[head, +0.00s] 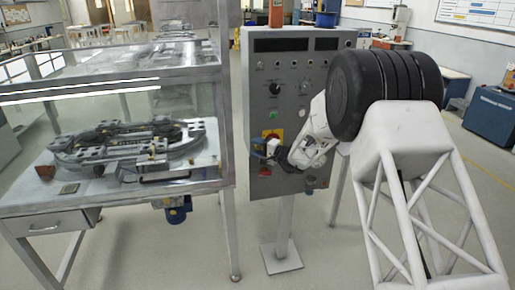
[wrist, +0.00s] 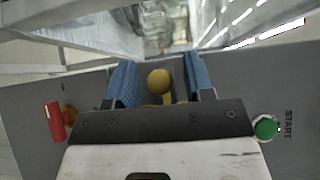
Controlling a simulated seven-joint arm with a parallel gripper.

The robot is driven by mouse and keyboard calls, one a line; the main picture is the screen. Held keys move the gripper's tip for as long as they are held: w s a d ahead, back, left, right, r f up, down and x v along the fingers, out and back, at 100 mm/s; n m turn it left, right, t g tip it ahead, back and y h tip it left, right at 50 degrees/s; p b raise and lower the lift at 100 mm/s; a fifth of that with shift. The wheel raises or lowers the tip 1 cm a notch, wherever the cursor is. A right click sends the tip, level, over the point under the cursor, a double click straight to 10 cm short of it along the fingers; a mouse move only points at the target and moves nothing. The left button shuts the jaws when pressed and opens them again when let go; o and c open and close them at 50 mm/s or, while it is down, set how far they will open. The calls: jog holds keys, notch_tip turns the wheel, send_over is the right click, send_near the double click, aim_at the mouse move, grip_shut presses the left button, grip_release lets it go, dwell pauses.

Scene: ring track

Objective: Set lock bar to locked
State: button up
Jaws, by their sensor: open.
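My gripper (wrist: 158,82) is open in front of the grey control panel (wrist: 35,118). Its two blue fingers stand on either side of a yellow ball-shaped knob (wrist: 159,80) with a yellow stem below it. I cannot tell whether the fingers touch it. In the head view my gripper (head: 262,148) is at the panel's left edge and hides the knob. I cannot tell for sure whether this knob belongs to the lock bar, and no lock position can be read.
A red handle on a yellow base (wrist: 55,122) and a green START button (wrist: 266,128) flank my gripper on the panel. A glass-walled cabinet (head: 232,110) with a ring track (head: 125,145) stands left of the panel. The floor in front is clear.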

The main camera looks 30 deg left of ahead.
grip_shut()
jog(key=shift+w+d, duration=0.7)
jog(key=shift+d, duration=0.05)
grip_release()
jog(key=shift+d, duration=0.1)
jog(key=d, duration=0.7)
jog(key=shift+d, duration=0.35)
